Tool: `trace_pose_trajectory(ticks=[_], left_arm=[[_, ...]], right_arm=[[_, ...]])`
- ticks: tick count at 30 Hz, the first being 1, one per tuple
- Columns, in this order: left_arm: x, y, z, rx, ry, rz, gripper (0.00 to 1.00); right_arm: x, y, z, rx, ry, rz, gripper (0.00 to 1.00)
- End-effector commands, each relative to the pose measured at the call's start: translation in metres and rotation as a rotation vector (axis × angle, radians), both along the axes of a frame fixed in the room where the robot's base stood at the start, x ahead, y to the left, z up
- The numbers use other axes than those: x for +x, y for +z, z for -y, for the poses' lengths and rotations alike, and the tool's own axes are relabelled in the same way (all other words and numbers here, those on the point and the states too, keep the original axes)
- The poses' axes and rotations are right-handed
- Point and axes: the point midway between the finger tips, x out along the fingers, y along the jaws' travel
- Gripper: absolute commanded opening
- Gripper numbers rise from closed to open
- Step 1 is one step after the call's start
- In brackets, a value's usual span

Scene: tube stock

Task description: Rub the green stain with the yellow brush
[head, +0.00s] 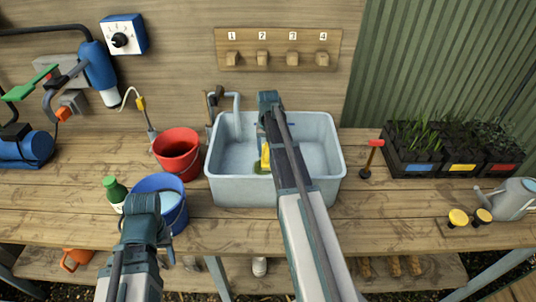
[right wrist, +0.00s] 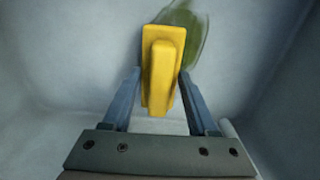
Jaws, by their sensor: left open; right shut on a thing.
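The yellow brush (right wrist: 163,65) is held between the fingers of my right gripper (right wrist: 160,95) in the right wrist view. In the head view the brush (head: 265,156) shows inside the grey sink, just left of my right arm. The green stain (right wrist: 186,35) is on the sink surface, partly hidden behind the brush; its edge also shows in the head view (head: 257,168). The brush overlaps the stain in view; I cannot tell whether it touches. My right gripper is shut on the brush inside the sink. My left gripper (head: 143,203) is open and empty, near the blue bucket.
The grey sink (head: 232,196) has walls around my right gripper. A red bucket (head: 176,165) and a blue bucket (head: 176,186) stand left of it, with a green-capped bottle (head: 115,190). A red-handled tool (head: 369,160) and plant trays (head: 410,168) are at right.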

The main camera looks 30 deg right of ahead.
Motion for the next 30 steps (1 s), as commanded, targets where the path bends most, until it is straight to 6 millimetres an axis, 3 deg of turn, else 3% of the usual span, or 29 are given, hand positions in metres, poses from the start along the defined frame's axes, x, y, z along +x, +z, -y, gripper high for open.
trace_pose_trajectory(ticks=[7, 20, 30], left_arm=[[0.000, 0.000, 0.000, 0.000, 0.000, 0.000, 0.47], [0.000, -0.003, 0.000, 0.000, 0.000, 0.000, 0.47], [0.000, -0.002, 0.000, 0.000, 0.000, 0.000, 0.47]], right_arm=[[0.004, 0.000, 0.003, 0.000, 0.000, 0.000, 0.15], [0.030, -0.003, 0.018, 0.000, 0.000, 0.000, 0.15], [0.035, -0.002, 0.010, 0.000, 0.002, 0.001, 0.15]])
